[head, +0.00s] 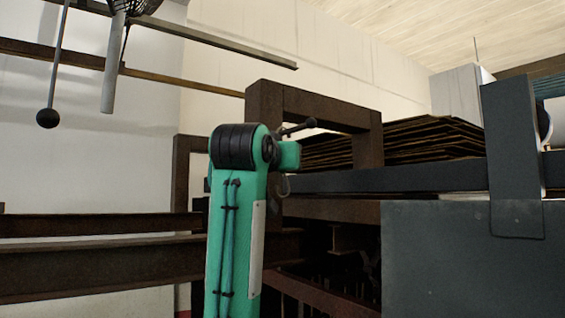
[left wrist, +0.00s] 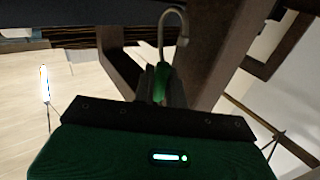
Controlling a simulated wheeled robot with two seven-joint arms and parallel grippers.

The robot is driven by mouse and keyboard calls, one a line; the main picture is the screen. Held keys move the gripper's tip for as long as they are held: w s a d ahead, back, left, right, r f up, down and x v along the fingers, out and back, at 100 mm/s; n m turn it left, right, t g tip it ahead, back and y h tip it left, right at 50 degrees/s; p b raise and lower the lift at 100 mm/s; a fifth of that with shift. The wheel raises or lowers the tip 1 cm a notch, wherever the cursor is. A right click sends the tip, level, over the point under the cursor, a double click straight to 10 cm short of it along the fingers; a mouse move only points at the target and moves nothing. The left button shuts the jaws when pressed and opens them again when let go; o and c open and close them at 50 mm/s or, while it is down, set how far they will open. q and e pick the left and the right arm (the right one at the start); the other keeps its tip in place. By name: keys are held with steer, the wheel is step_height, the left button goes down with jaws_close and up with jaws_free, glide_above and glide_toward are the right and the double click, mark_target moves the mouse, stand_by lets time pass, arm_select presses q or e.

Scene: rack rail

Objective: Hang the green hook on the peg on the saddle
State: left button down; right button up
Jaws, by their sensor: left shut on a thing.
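The hook shows in the left wrist view as a green shank (left wrist: 160,84) with a bent grey wire (left wrist: 162,28) curving over at the top. My left gripper (left wrist: 162,92) is shut on the green shank, with the wire end pointing away from it. In the head view my green arm hides the jaws; a small grey curve, likely the hook (head: 284,187), shows just right of it. A dark block, likely the saddle (head: 513,155), straddles the dark rail (head: 400,179) at the right. I cannot make out a peg on it for sure. My right gripper is not in view.
A brown steel frame (head: 318,106) stands behind my arm, with stacked brown sheets (head: 405,140) to its right. A grey panel (head: 472,262) fills the lower right. Rusty beams (head: 90,268) cross at left. A knobbed rod (head: 47,117) hangs upper left.

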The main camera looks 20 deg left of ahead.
arm_select(q)
steer(key=shift+f, duration=0.1)
steer(key=c, duration=1.4)
jaws_free()
steer(key=shift+s, duration=0.1)
steer(key=shift+o, duration=0.2)
steer(key=s+b, duration=0.8)
steer(key=s, duration=0.5)
steer(key=shift+s, duration=0.4)
